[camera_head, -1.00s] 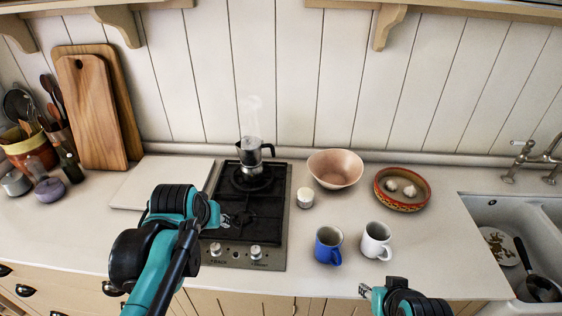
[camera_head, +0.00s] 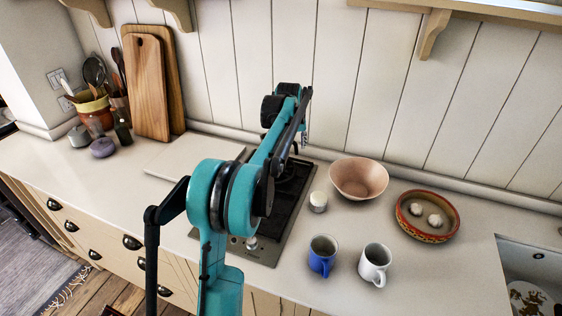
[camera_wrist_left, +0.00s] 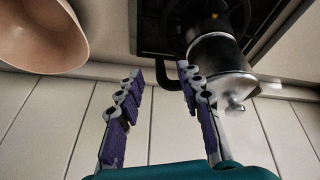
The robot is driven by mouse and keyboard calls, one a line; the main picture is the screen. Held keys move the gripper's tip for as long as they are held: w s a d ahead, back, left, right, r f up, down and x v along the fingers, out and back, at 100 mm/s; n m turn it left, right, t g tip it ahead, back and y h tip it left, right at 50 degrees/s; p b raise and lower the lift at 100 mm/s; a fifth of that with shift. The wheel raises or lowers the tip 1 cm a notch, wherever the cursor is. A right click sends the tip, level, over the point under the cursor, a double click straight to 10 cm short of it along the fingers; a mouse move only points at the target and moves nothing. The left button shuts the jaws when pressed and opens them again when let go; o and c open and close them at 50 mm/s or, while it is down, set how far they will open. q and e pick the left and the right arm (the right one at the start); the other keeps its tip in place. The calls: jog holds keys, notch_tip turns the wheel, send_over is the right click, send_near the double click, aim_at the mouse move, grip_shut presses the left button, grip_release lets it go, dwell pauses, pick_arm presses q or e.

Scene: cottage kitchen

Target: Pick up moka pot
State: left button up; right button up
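The moka pot (camera_wrist_left: 218,60), dark with a metallic band and a lid knob, stands on the stove (camera_wrist_left: 155,30) in the left wrist view, where the picture is upside down. My left gripper (camera_wrist_left: 162,76) is open. One finger lies in front of the pot's body, and the dark handle shows in the gap between the fingers. I cannot tell whether anything touches. In the head view my left arm hides most of the pot and the gripper. My right gripper is not in view.
A pink bowl (camera_head: 358,178) and a small white jar (camera_head: 318,201) stand right of the stove. A blue mug (camera_head: 321,262), a white mug (camera_head: 374,265) and a patterned dish (camera_head: 400,217) are further right. Cutting boards (camera_head: 148,90) lean on the wall at left.

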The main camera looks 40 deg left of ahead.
aim_at(296, 151)
pick_arm(q)
jog(key=x, duration=0.3)
jog(key=shift+w+f+b, duration=0.1)
jog(key=shift+w+b, duration=0.05)
jog(key=shift+b, duration=0.2)
jog(key=shift+w+f+b, duration=0.15)
jog(key=shift+f+b, duration=0.15)
jog(key=shift+f, duration=0.25)
jog(key=b+x, duration=0.1)
jog(key=x, duration=0.3)
jog(key=shift+w+a+b, duration=0.1)
jog(key=shift+w+b, duration=0.05)
jog(key=shift+b, duration=0.15)
grip_shut()
jog(key=shift+r, duration=0.1)
